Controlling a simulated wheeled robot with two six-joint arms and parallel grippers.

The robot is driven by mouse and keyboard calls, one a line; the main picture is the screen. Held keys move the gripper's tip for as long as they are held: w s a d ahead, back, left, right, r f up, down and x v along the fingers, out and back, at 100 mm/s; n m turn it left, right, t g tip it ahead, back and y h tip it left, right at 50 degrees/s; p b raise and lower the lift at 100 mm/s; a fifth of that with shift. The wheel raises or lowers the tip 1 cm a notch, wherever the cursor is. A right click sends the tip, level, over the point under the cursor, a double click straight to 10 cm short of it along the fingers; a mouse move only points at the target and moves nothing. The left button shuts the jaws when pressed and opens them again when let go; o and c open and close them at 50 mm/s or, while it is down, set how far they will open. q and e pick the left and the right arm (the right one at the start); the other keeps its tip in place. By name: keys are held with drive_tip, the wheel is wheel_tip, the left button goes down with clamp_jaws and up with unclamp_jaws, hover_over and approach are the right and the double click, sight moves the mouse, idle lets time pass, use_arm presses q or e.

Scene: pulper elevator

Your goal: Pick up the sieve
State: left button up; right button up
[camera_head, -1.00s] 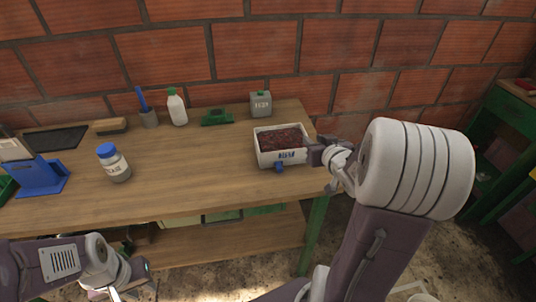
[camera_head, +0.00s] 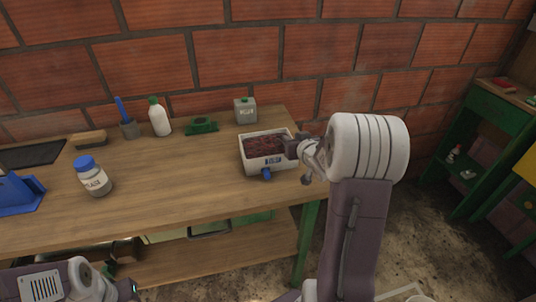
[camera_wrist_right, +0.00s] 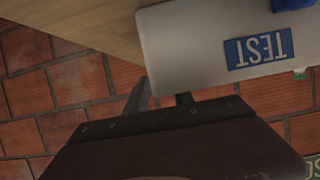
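No thing that I can surely call a sieve shows; a dark flat tray (camera_head: 30,153) at the table's left end could be one, but I cannot tell. My right gripper (camera_head: 291,147) is at the right end of a white box (camera_head: 265,163) filled with dark red stuff. In the right wrist view the box (camera_wrist_right: 190,60) bears a blue label reading TEST, and the gripper fingers (camera_wrist_right: 162,98) reach its edge, partly hidden; I cannot tell whether they grip it. My left gripper (camera_head: 128,290) is low at the bottom left, below the tabletop, its fingers unclear.
On the wooden table (camera_head: 190,195) stand a blue-capped jar (camera_head: 93,180), a white bottle (camera_head: 160,120), a grey canister (camera_head: 245,112), a green object (camera_head: 202,126), a brush (camera_head: 90,138) and a blue stand (camera_head: 18,192). The table's middle front is clear. A green shelf (camera_head: 475,150) stands right.

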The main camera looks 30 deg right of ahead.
drive_tip(key=shift+s+r, duration=0.15)
drive_tip(key=shift+c, duration=1.2)
clamp_jaws()
drive_tip(key=shift+a, duration=0.1)
